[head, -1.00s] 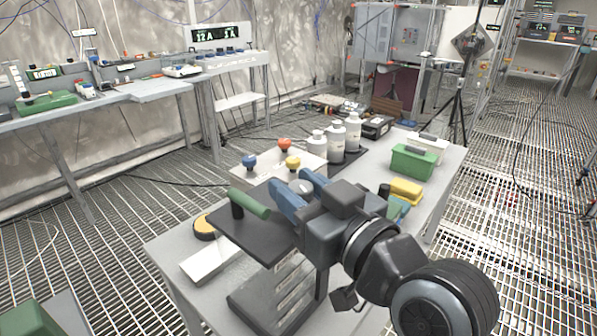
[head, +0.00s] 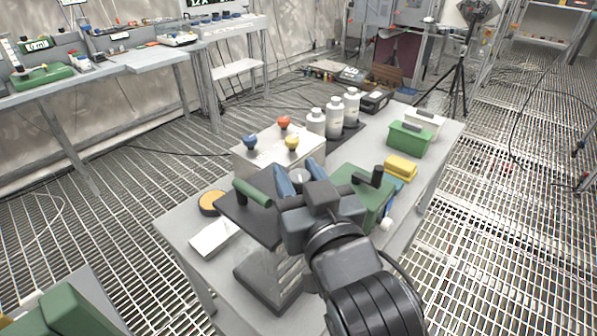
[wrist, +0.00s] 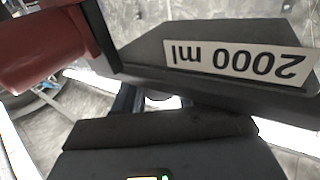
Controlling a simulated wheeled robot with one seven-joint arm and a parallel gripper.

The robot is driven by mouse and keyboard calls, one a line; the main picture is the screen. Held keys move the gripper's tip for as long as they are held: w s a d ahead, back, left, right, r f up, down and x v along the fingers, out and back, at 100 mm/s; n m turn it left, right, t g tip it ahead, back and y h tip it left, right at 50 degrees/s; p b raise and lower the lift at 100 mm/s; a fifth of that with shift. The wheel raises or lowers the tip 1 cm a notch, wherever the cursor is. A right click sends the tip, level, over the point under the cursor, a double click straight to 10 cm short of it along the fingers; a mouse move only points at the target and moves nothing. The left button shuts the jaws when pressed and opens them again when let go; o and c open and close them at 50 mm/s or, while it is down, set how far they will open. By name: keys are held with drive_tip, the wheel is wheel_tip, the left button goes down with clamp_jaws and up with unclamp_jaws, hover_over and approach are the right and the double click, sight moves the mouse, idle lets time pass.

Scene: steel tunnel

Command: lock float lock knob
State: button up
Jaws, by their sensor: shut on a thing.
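A pale round knob (head: 298,177), which I take for the float lock knob, shows between the two blue fingers of my gripper (head: 297,171). The gripper is shut on it, at the far side of a black-topped device (head: 240,217) with a green handle (head: 253,194). In the wrist view, a pale piece of the knob (wrist: 158,102) shows between the dark blue fingers. A dark plate labelled "2000 ml" (wrist: 238,61) is above them there, upside down. Most of the knob is hidden, so its turn angle cannot be told.
A white box with blue, red and yellow knobs (head: 262,158) stands behind the gripper. White bottles (head: 334,115) are beyond it. A green box with a dark handle (head: 352,178) and a yellow block (head: 400,168) are to the right. A red cylinder (wrist: 40,45) fills the wrist view's upper left.

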drive_tip(key=o, duration=1)
drive_tip(key=shift+c, duration=0.2)
drive_tip(key=b+v, duration=0.1)
drive_tip(key=v, duration=0.6)
drive_tip(key=shift+s+d, duration=0.15)
drive_tip(key=shift+s, duration=0.25)
drive_tip(key=shift+c, duration=0.2)
